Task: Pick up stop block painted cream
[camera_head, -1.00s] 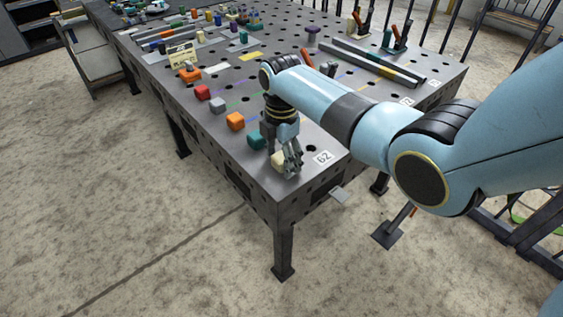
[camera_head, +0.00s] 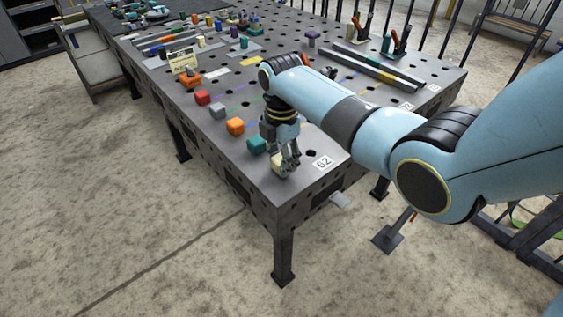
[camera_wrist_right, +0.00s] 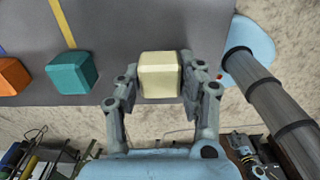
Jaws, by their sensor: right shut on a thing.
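The cream stop block (camera_head: 277,164) is near the front corner of the dark perforated table (camera_head: 300,197). In the right wrist view the cream block (camera_wrist_right: 159,74) sits between the two fingers of my right gripper, which is shut on it. In the head view my right gripper (camera_head: 287,166) points down at the block and partly covers it. I cannot tell whether the block touches the table or is slightly above it. My left gripper is not in view.
A teal block (camera_head: 257,145) stands close by, then an orange block (camera_head: 235,127), a grey block (camera_head: 217,111) and a red block (camera_head: 202,97) in a row. A "62" label (camera_head: 322,163) lies right of the gripper. Rails (camera_head: 375,68) lie farther back.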

